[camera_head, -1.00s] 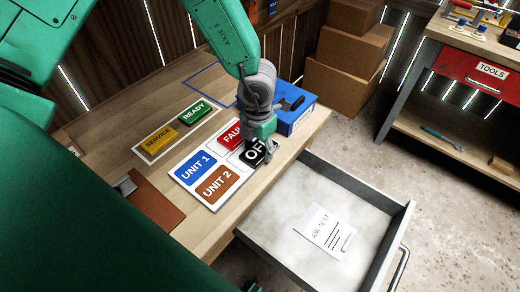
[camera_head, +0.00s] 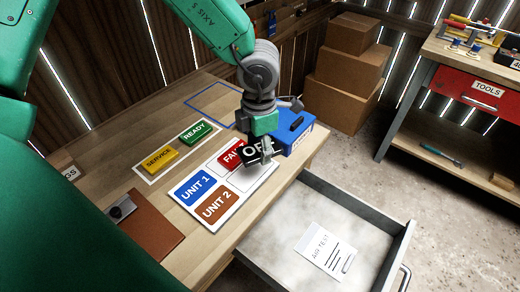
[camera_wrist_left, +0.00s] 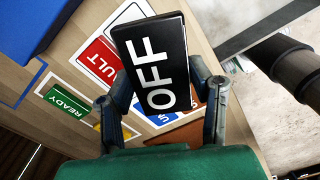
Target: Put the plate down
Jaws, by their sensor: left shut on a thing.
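The black OFF plate (camera_head: 256,150) is held in my left gripper (camera_head: 264,155), above the white board (camera_head: 239,197) on the wooden bench. In the left wrist view the OFF plate (camera_wrist_left: 156,65) stands between the two fingers, its white lettering facing the camera. The gripper is shut on it. The plate is tilted and partly covers the red FAULT plate (camera_head: 231,154). The blue UNIT 1 plate (camera_head: 195,187) and brown UNIT 2 plate (camera_head: 216,205) lie on the board. My right gripper is not in view.
Yellow SERVICE (camera_head: 160,159) and green READY (camera_head: 195,132) plates lie on another white strip. A blue box (camera_head: 296,133) stands just right of the gripper. An open drawer (camera_head: 355,215) holds an AIR TEST sheet (camera_head: 319,250). A blue outlined area (camera_head: 214,104) is empty.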

